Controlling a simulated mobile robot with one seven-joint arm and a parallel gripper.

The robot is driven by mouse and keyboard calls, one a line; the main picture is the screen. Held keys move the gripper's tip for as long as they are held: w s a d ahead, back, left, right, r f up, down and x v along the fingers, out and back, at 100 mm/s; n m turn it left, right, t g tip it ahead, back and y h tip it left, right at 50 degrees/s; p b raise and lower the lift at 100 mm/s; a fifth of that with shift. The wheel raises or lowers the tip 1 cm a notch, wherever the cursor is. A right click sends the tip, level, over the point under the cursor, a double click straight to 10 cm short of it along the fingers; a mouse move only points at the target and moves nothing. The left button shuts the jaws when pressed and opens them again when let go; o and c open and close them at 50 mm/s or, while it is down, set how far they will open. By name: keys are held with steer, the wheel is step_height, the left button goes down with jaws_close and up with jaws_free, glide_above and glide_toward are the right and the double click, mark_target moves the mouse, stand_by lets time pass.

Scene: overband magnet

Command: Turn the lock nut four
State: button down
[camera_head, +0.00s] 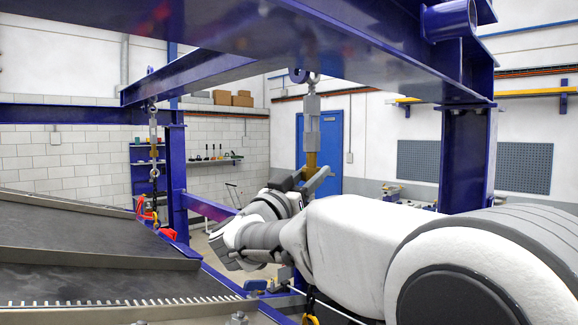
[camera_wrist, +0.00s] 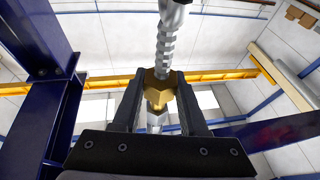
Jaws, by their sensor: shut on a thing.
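The lock nut (camera_wrist: 158,90) is a brass-coloured hex nut on a vertical threaded rod (camera_wrist: 168,42), seen in the wrist view. My gripper (camera_wrist: 160,92) has its two dark fingers on either side of the nut and is shut on it. In the head view my gripper (camera_head: 312,182) reaches the lower part of a hanging suspension (camera_head: 312,125), where a brass-coloured section (camera_head: 311,160) shows just above the fingers. The fingers and wrist hide the lower part of this hanger in the head view. I cannot read a number on the nut.
Blue steel beams (camera_head: 215,72) frame the hanger overhead, and a blue post (camera_head: 466,155) stands to the right. A second chain hanger (camera_head: 153,140) hangs at the left. The dark belt (camera_head: 80,240) lies at lower left. A blue door (camera_head: 325,145) is in the far wall.

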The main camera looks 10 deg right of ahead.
steer(key=shift+m+g+h, duration=0.7)
steer(key=shift+g+h, duration=0.2)
steer(key=shift+p, duration=0.35)
steer(key=shift+m+g+h+p, duration=0.3)
steer(key=shift+m+g+h, duration=0.1)
steer(key=shift+g+h, duration=0.15)
steer(key=c, duration=0.6)
jaws_free()
steer(key=shift+g, duration=0.35)
steer(key=shift+o, duration=1.2)
steer(key=shift+s, duration=0.1)
